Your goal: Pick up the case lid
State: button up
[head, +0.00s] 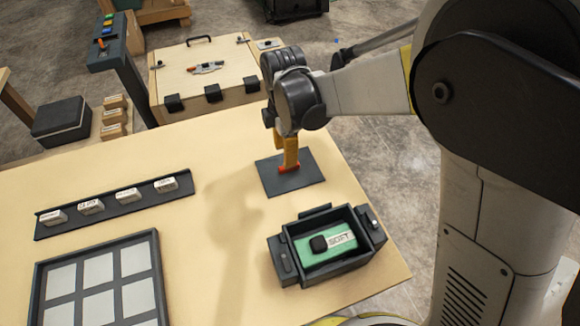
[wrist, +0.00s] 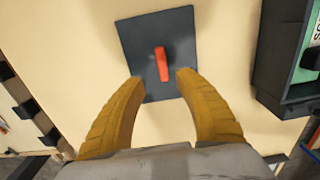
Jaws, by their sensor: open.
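The case lid (head: 308,178) is a dark flat plate lying on the table, with a short red handle standing at its middle. In the wrist view the lid (wrist: 140,35) is at the top centre and its red handle (wrist: 161,64) is in clear view. My gripper (head: 290,163) points down over the lid, its yellow fingers hiding part of the handle in the head view. In the wrist view my gripper (wrist: 159,77) is open, with one fingertip on each side of the handle's lower end and gaps on both sides. I cannot tell its exact height.
The open dark case (head: 287,262) holds a green board with a white label, close in front of the lid. A rail (head: 130,205) with several labelled blocks and a gridded panel (head: 60,277) lie left. A wooden box (head: 203,82) stands behind. The table between is clear.

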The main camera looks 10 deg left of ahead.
aim_at(289, 169)
jog(key=f+b, duration=0.1)
jog(key=f, duration=0.1)
jog(key=f+b, duration=0.1)
jog(key=f, duration=0.1)
jog(key=d+f+b, duration=0.1)
jog(key=f, duration=0.1)
grip_shut()
